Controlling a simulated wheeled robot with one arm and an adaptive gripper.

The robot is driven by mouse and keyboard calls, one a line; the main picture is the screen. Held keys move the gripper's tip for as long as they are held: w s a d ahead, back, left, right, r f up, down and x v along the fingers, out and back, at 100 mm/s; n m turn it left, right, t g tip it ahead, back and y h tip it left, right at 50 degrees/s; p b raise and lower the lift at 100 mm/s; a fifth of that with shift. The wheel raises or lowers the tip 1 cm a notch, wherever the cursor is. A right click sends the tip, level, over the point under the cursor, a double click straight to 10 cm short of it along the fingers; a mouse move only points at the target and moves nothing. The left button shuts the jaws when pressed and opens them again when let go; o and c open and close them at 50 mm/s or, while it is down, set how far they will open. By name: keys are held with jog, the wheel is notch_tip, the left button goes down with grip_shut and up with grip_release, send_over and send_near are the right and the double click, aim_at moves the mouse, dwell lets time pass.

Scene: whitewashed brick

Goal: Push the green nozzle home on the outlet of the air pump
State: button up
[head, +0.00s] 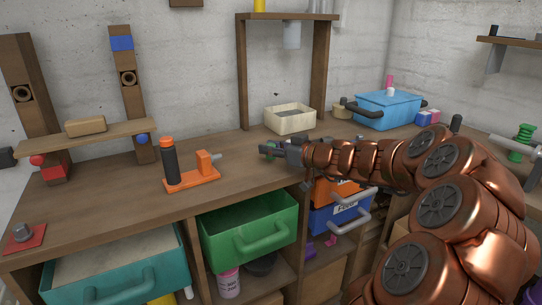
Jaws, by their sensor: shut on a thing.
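The air pump (186,182) stands on the workbench in the head view. It has an orange base, an upright black cylinder with an orange cap, and an orange block. A short grey outlet (216,157) points right from that block. My gripper (272,150) is to the right of the outlet, above the bench, pointing left toward it. It is shut on the green nozzle (265,150), of which only a little green shows between the dark fingers. A clear gap separates the nozzle from the outlet. The nozzle's exact tilt is too small to tell.
A wooden frame (242,75) rises behind. Open green (250,228) and teal (120,268) drawers jut out below. The bench between pump and gripper is clear.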

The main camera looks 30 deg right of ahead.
jog(key=shift+f, duration=0.9)
jog(key=shift+f+b, duration=0.25)
jog(key=shift+b, duration=0.4)
jog(key=o, duration=0.9)
jog(key=shift+r+p, duration=0.2)
jog(key=shift+p, duration=1)
jog(key=shift+s+d+f, duration=0.15)
jog(key=shift+s+d, duration=0.05)
jog(key=shift+s, duration=0.1)
jog(key=shift+a+b+v, duration=0.15)
jog(key=shift+b+v, duration=0.1)
jog(key=shift+v, duration=1.5)
jog(key=shift+a+b+v, duration=0.15)
jog(key=shift+b+v, duration=0.05)
jog(key=shift+v, duration=1.6)
jog(key=shift+s, duration=0.1)
